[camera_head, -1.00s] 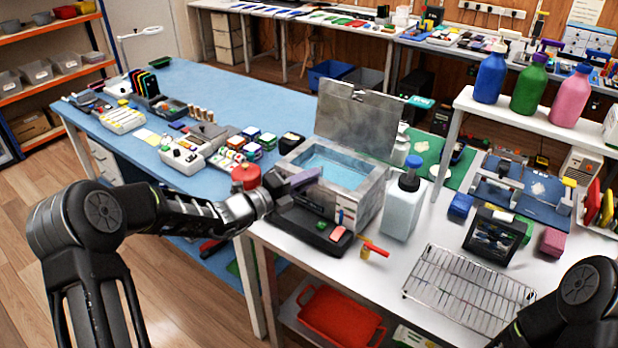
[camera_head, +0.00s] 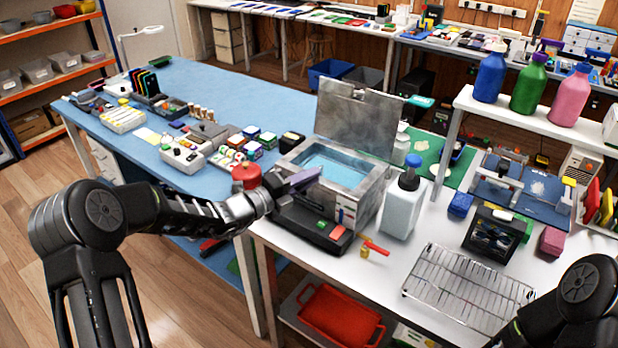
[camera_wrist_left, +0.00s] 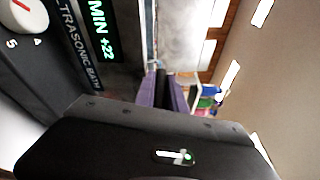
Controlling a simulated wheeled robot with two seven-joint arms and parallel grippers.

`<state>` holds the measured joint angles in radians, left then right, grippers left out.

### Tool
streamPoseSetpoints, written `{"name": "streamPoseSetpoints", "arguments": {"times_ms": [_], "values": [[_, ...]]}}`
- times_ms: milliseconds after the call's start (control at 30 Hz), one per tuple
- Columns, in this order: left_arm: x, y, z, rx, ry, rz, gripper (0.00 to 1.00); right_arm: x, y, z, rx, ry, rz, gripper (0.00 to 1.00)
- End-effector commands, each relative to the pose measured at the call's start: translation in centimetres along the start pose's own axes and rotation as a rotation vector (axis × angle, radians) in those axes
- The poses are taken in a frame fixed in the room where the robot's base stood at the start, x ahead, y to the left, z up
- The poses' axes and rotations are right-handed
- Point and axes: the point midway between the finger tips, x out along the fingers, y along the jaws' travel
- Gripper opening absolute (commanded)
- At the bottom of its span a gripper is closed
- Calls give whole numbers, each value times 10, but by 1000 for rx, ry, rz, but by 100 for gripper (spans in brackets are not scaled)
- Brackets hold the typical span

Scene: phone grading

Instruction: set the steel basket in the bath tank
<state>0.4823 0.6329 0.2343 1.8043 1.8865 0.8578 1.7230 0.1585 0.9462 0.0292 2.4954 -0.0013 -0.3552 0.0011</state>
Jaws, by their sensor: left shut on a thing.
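The bath tank (camera_head: 366,204) is a square steel box with pale blue liquid (camera_head: 338,168) inside, and its lid stands raised at the back. My left gripper (camera_head: 312,176) is at the tank's front left rim, with its purple fingers pointing towards the opening. In the left wrist view the purple fingers (camera_wrist_left: 163,92) are shut close together on a thin thing, of which little shows. The steel basket is not clearly visible; it is largely hidden by my gripper or the tank wall. My right arm shows at the lower right, its gripper out of view.
A white bottle (camera_head: 402,206) stands just right of the tank. A wire rack (camera_head: 468,290) lies on the white table's front. A red kettle-like pot (camera_head: 245,176) is near my left wrist. The raised lid (camera_head: 360,118) blocks the back. A red tray (camera_head: 338,318) is below.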

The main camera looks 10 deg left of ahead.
Motion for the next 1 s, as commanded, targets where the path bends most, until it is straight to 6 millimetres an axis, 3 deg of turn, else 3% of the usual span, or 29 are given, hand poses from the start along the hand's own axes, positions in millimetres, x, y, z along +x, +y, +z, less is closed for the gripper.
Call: {"name": "streamPoseSetpoints", "arguments": {"times_ms": [33,133,167,467,1000], "values": [[-3,17,-6,-11,7,33,0,1,0,0,0,0,0,36],[-3,17,-6,-11,7,32,0,1,0,0,0,0,0,36],[-3,17,-6,-11,7,32,16,1,0,0,0,0,0,36],[-9,18,-5,-12,6,34,40,2,1,0,0,0,0,36],[-78,2,-1,0,-1,4,40,9,4,0,0,0,0,36]]}}
